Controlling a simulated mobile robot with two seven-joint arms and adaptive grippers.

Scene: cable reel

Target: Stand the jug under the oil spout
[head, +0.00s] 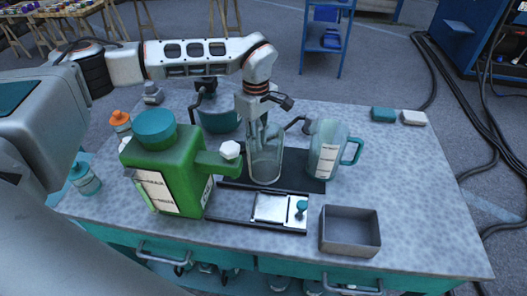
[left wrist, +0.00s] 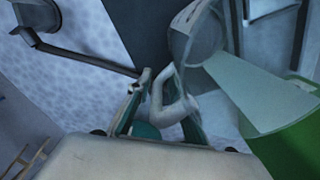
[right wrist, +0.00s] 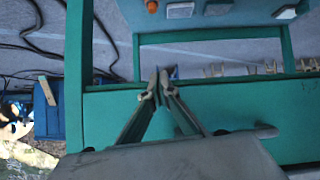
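The clear grey jug (head: 266,160) is roughly upright over the dark mat; whether its base touches the mat is unclear. My left gripper (head: 262,122) reaches down to the jug's upper part. In the left wrist view, its fingers (left wrist: 157,80) close around a pale curved handle (left wrist: 172,105). A large green oil container (head: 165,170) with a teal cap stands left of the jug. Its spout (head: 218,162) points right, with a white hexagonal knob (head: 230,150), close beside the jug. My right gripper (right wrist: 161,84) is shut and empty near a teal frame, outside the head view.
A second jug (head: 328,148) with a teal handle stands right of the held one. A dark tray with a metal plate (head: 272,208) and a grey open bin (head: 350,232) sit in front. A teal pot (head: 218,118) is behind.

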